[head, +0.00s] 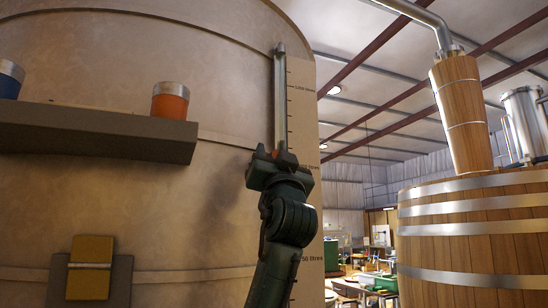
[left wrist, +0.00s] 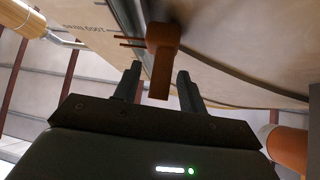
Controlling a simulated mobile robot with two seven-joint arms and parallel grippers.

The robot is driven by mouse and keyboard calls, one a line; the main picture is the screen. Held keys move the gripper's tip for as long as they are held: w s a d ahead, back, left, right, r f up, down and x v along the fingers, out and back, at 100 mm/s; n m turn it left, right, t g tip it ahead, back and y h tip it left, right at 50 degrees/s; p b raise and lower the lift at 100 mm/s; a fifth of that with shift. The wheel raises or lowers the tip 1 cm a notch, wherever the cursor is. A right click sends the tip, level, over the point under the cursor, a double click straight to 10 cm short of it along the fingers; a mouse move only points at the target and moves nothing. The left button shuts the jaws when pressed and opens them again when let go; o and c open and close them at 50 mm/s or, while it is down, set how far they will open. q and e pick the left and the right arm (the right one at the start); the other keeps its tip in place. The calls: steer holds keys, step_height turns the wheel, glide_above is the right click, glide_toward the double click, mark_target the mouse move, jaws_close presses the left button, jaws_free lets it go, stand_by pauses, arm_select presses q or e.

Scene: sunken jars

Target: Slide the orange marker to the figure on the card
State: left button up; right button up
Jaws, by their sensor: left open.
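The orange marker (left wrist: 162,45) is a small block with a stem, set on the upright gauge on the vat. In the left wrist view its stem reaches between my two fingers, with a gap on each side. My left gripper (left wrist: 155,85) is open around the stem. In the head view my left gripper (head: 274,160) is at the gauge and mostly covers the marker. The scale (head: 303,120) has ticks and litre labels; the one beside the gripper is partly hidden. The yellow card (head: 92,270) hangs at lower left; no figure is readable on it. My right gripper is out of view.
A shelf (head: 95,130) juts from the vat on the left, holding an orange jar (head: 170,101) and a blue jar (head: 10,79). A metal tube (head: 280,95) runs up the gauge. A wooden barrel (head: 475,240) stands at right.

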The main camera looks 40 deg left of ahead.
arm_select(q)
steer(key=shift+s+d+f, duration=0.1)
steer(key=shift+d+f, duration=0.05)
steer(key=shift+f, duration=0.15)
steer(key=b+v, duration=0.4)
steer(key=v, duration=0.8)
steer(key=shift+s, duration=0.2)
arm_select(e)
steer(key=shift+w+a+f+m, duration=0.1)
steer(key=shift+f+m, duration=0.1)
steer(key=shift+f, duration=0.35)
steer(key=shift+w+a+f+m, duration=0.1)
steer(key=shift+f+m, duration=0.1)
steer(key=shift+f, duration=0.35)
arm_select(q)
steer(key=shift+d+f, duration=0.1)
steer(key=shift+d, duration=0.05)
